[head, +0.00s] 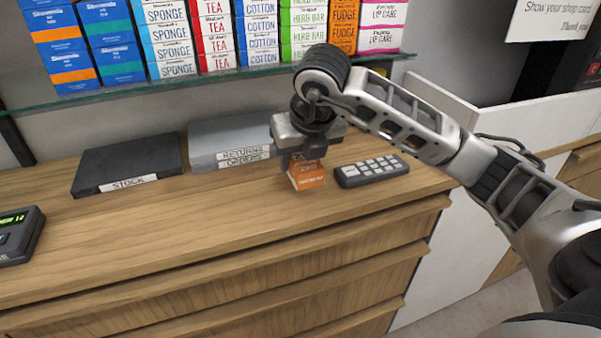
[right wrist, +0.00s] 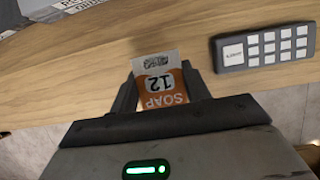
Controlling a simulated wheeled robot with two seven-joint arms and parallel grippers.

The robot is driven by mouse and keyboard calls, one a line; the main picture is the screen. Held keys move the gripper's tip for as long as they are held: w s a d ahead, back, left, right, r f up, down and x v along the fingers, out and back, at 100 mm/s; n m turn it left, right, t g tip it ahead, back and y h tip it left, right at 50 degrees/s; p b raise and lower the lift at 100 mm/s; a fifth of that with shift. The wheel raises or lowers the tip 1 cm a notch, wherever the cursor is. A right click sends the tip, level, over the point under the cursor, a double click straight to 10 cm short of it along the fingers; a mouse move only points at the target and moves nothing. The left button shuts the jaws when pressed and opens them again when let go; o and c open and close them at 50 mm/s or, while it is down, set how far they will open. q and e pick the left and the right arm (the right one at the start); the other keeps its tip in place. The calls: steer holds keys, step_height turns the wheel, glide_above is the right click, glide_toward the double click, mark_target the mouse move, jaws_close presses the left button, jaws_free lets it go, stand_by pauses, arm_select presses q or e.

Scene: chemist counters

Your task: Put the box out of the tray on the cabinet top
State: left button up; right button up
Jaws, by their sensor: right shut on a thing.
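An orange and white soap box (head: 308,177) is at the wooden cabinet top (head: 230,212), just left of the keypad. My right gripper (head: 302,160) points down and is shut on this box from above. In the right wrist view the box (right wrist: 161,85) sits between the two fingers of my right gripper (right wrist: 163,95), with "SOAP 12" upside down on it. Whether the box's underside touches the cabinet top I cannot tell. No tray can be made out in these frames. My left gripper is not in view.
A dark keypad (head: 371,171) lies right of the box. Grey binders (head: 215,135) and a black "STOCK" binder (head: 125,163) lie to the left. A glass shelf (head: 190,86) with several product stacks hangs above.

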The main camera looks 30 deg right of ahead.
mark_target(310, 165)
steer(key=shift+w+d+f, duration=0.25)
steer(key=shift+w+f, duration=0.25)
steer(key=shift+f, duration=0.15)
steer(key=x, duration=0.3)
steer(key=shift+s+d+f+p, duration=0.1)
steer(key=shift+s+f+p, duration=0.1)
steer(key=shift+p, duration=0.15)
steer(key=shift+f, duration=0.4)
steer(key=shift+f, duration=0.1)
steer(key=o, duration=1.1)
steer(key=shift+r, duration=0.25)
steer(key=v, duration=1.1)
steer(key=shift+s+r, duration=0.25)
steer(key=shift+r, duration=0.05)
